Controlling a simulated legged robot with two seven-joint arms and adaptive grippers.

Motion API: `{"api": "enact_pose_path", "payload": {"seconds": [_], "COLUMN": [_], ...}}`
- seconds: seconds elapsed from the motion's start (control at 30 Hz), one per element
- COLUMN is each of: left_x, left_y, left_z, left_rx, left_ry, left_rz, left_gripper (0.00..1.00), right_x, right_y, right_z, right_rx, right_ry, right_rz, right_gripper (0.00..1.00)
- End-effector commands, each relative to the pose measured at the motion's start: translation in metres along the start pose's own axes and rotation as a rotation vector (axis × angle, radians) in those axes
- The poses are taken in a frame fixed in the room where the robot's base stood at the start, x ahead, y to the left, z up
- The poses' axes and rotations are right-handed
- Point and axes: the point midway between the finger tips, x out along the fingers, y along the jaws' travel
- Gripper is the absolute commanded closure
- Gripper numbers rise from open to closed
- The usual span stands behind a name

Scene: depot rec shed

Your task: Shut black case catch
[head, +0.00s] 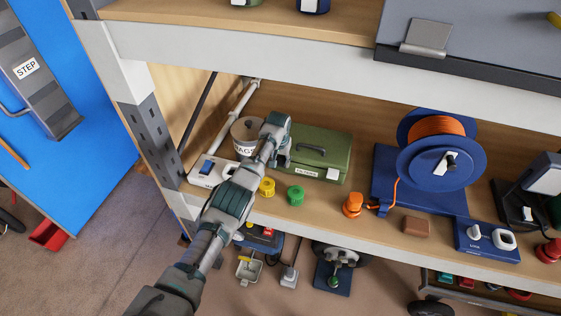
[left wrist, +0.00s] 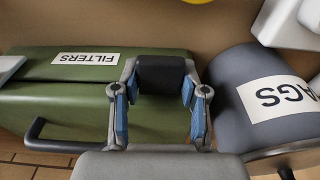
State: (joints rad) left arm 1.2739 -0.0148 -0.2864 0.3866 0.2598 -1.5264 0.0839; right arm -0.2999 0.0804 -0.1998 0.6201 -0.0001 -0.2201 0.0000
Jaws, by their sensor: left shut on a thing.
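A green case (head: 322,157) with a black handle and a white label stands on the middle shelf; the left wrist view shows the same green case (left wrist: 60,95), its label reading FILTERS. My left gripper (head: 278,156) is at the left end of this case. In the left wrist view its blue-padded fingers (left wrist: 160,88) are closed on both sides of a black block (left wrist: 160,72), which looks like the case's catch. Whether the catch is seated flat cannot be seen. My right gripper is not in view.
A grey tin (head: 241,136) marked BAGS stands close left of the gripper, also in the left wrist view (left wrist: 240,80). Yellow (head: 267,188) and green (head: 295,196) caps lie in front. An orange cable reel (head: 437,160) stands right. The upper shelf (head: 300,65) overhangs.

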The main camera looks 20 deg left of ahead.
Motion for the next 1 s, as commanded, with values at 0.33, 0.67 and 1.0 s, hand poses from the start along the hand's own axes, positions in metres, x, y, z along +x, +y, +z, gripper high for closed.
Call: {"api": "enact_pose_path", "payload": {"seconds": [0.33, 0.67, 1.0], "left_x": [-0.002, -0.012, -0.084], "left_y": [0.000, 0.000, 0.001], "left_z": [-0.001, -0.002, -0.003], "left_rx": [0.000, 0.000, 0.000], "left_ry": [0.007, 0.008, 0.007], "left_rz": [0.000, 0.000, 0.000], "left_gripper": [0.31, 0.31, 0.31], "right_x": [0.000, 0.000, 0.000], "right_y": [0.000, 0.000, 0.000], "right_z": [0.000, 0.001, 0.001], "right_rx": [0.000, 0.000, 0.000], "right_ry": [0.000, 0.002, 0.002], "right_rz": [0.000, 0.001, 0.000], "right_gripper": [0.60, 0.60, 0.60]}}
